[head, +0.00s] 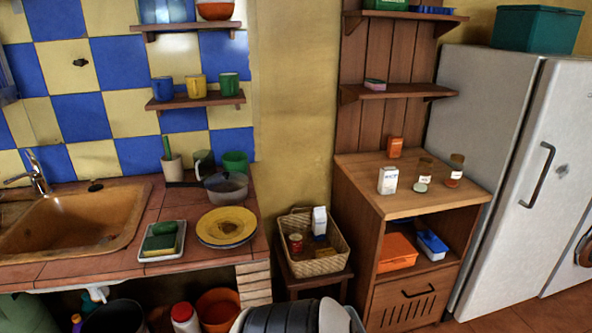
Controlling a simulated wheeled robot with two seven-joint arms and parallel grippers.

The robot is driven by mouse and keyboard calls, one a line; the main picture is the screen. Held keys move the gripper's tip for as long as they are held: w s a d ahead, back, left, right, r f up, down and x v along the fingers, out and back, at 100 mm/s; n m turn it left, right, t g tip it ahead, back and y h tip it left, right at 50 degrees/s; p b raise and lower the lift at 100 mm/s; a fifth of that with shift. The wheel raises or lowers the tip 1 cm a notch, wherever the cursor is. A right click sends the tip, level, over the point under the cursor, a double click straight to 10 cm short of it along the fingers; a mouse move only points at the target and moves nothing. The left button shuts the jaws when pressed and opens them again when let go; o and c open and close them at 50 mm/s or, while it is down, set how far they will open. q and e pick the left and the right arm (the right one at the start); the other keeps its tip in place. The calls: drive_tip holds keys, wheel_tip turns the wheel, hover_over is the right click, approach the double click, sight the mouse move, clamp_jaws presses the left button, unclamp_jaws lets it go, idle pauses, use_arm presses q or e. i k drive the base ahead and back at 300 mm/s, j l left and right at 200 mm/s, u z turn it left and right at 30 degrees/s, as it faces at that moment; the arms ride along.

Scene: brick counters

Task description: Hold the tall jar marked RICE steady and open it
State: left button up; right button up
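Two jars with brown lids and white labels stand upright on top of the wooden cabinet (365,172) beside the fridge. One jar (425,171) is left of the other jar (455,171), which has reddish-brown contents. The labels are too small to read, so I cannot tell which is marked RICE. A low round container with a pale green top (421,187) sits in front of the left jar.
A white carton (388,180) and an orange box (395,147) stand left of the jars. The fridge (488,125) rises close on the right. A wicker basket (318,265) sits low on the left. The cabinet top's front edge is clear.

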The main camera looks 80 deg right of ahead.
sight(421, 183)
drive_tip(key=z, duration=3.35)
drive_tip(key=i+l+u, duration=0.2)
drive_tip(key=l+u, duration=0.3)
drive_tip(key=l, duration=1.35)
drive_tip(key=k+l+u, duration=0.15)
drive_tip(key=l+u, duration=0.3)
drive_tip(key=l, duration=1.35)
